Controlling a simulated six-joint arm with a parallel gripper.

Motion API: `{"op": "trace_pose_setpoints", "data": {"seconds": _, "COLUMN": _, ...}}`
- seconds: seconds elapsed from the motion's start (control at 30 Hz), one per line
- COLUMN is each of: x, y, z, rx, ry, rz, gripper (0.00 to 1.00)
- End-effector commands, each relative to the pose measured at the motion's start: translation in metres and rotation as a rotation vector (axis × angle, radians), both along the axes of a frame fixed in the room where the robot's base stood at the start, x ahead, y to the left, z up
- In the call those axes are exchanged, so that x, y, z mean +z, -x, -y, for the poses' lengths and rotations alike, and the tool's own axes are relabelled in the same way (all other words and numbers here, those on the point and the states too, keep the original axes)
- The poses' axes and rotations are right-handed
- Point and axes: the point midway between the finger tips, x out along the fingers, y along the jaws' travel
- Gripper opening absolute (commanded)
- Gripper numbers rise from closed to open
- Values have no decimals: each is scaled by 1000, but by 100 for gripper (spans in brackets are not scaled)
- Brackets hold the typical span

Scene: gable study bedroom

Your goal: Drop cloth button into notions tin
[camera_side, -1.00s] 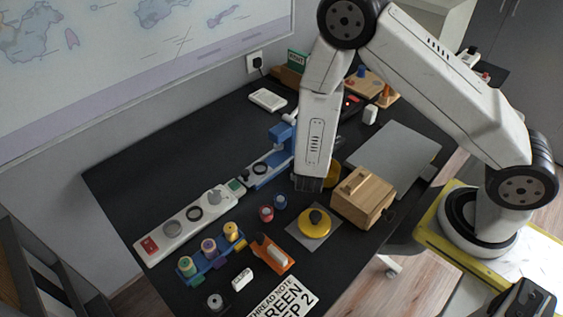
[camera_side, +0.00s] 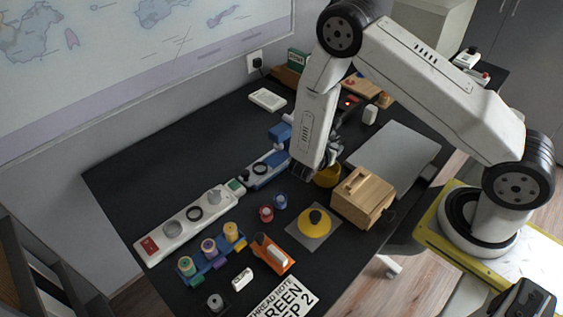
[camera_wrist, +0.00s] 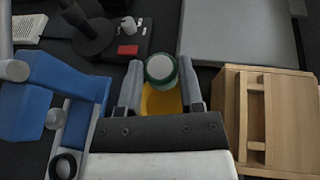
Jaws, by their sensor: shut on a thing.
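My gripper (camera_wrist: 160,72) is shut on a small round piece with a green rim and pale top, which looks like the cloth button (camera_wrist: 160,66). The button sits between the fingertips in the wrist view. A yellow round tin (camera_wrist: 160,103), likely the notions tin, shows below and behind the button, between the fingers and partly hidden by my gripper. In the side view the tin (camera_side: 327,177) stands just left of the wooden box, beside the end of my arm. The button cannot be made out in the side view, and its height above the tin is unclear.
A wooden box with a handle (camera_side: 362,200) stands close right of the tin. A blue machine (camera_wrist: 62,95) is close on the left. A yellow disc with a black knob (camera_side: 314,223) lies on a grey mat. Spools (camera_side: 209,249) stand front left. A grey board (camera_side: 395,153) lies behind.

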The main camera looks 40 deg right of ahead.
Motion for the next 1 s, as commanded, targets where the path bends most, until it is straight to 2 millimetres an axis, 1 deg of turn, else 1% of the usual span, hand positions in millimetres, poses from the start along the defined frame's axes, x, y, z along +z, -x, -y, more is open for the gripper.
{"op": "trace_pose_setpoints", "data": {"seconds": 0.5, "x": -43, "y": 0, "z": 0, "rx": 2, "ry": 0, "rz": -1, "gripper": 0}}
{"op": "trace_pose_setpoints", "data": {"seconds": 0.7, "x": -50, "y": 0, "z": 0, "rx": 1, "ry": 0, "rz": -1, "gripper": 0}}
{"op": "trace_pose_setpoints", "data": {"seconds": 0.97, "x": -51, "y": 0, "z": 0, "rx": 1, "ry": 0, "rz": -1, "gripper": 0}}
{"op": "trace_pose_setpoints", "data": {"seconds": 1.0, "x": -51, "y": 0, "z": 0, "rx": 1, "ry": 0, "rz": -1, "gripper": 50}}
